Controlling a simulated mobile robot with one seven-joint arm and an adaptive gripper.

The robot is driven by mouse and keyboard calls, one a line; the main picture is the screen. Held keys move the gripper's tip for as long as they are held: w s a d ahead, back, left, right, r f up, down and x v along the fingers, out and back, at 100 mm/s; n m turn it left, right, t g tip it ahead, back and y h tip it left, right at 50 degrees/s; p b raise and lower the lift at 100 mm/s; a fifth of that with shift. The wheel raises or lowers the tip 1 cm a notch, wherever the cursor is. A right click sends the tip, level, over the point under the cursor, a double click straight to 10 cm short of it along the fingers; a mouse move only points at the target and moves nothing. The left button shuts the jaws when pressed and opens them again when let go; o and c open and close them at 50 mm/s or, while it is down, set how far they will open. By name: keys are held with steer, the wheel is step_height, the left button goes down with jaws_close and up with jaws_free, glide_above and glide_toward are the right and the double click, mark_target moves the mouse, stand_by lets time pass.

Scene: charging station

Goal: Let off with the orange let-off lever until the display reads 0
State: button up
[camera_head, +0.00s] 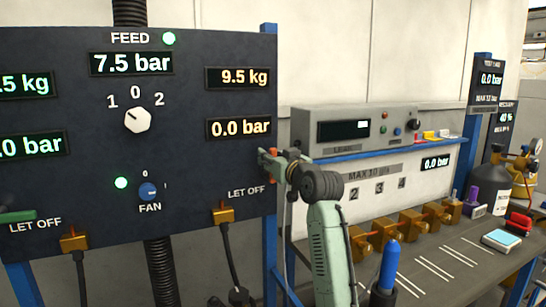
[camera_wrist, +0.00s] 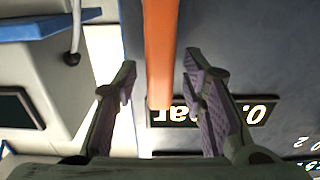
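The orange let-off lever (camera_wrist: 160,45) runs down from the top of the wrist view, between the two fingers of my gripper (camera_wrist: 160,78). The fingers are spread, with a visible gap on each side of the lever. In the head view my gripper (camera_head: 270,160) is at the right edge of the dark panel (camera_head: 200,165), and the lever is mostly hidden, with only a bit of orange showing there. The right-hand pressure display (camera_head: 238,128) reads 0.0 bar, below a display (camera_head: 238,77) reading 9.5 kg. The display behind the lever (camera_wrist: 260,110) appears upside down in the wrist view, partly covered.
The panel also carries a FEED display (camera_head: 131,63) reading 7.5 bar, a white selector knob (camera_head: 137,119) and a blue fan knob (camera_head: 148,191). A green lever (camera_head: 17,216) is at lower left. A workbench (camera_head: 455,258) with brass valves and bottles stands at right.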

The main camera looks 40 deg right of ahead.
steer(key=shift+c, duration=0.5)
jaws_close()
